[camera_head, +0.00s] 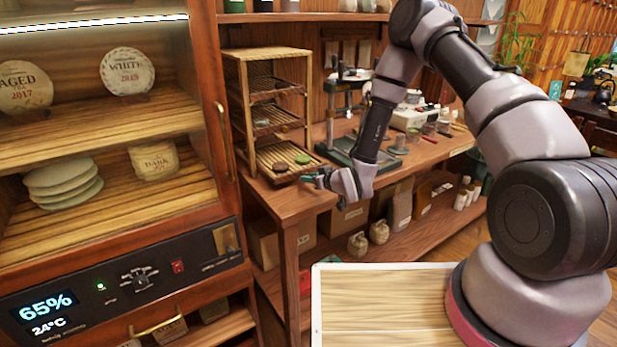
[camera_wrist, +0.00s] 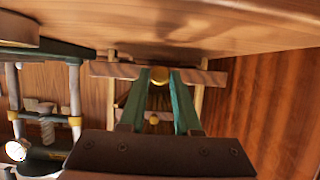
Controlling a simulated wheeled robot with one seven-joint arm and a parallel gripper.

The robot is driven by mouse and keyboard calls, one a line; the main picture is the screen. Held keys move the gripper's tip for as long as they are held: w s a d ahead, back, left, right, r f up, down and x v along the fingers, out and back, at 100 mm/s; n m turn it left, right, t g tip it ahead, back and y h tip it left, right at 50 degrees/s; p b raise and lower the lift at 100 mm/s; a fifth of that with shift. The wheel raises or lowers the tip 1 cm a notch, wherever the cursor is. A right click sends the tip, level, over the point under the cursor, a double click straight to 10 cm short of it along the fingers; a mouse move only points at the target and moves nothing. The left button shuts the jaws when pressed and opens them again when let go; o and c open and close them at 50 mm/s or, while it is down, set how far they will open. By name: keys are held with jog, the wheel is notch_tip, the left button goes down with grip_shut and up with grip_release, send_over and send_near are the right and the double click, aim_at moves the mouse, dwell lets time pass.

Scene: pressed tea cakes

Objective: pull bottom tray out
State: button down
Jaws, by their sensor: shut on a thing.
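The small wooden rack (camera_head: 265,54) stands on the wooden bench and holds slatted trays one above another. My gripper (camera_head: 313,177) is at the front edge of this tray. In the wrist view the teal fingers (camera_wrist: 160,80) are shut on a round brass knob (camera_wrist: 159,76) on the tray's front board (camera_wrist: 112,70).
Another brass knob (camera_wrist: 154,120) shows beyond in the wrist view. A press with a green base (camera_head: 352,160) stands right of the rack. A glass-fronted cabinet (camera_head: 225,150) is close on the left. Small bags (camera_head: 378,231) sit on the shelf below.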

jog(key=c, duration=0.6)
grip_release()
jog(key=v, duration=1)
jog(key=shift+s+d+r, duration=0.15)
jog(key=shift+s+d, duration=0.05)
jog(key=shift+s, duration=0.05)
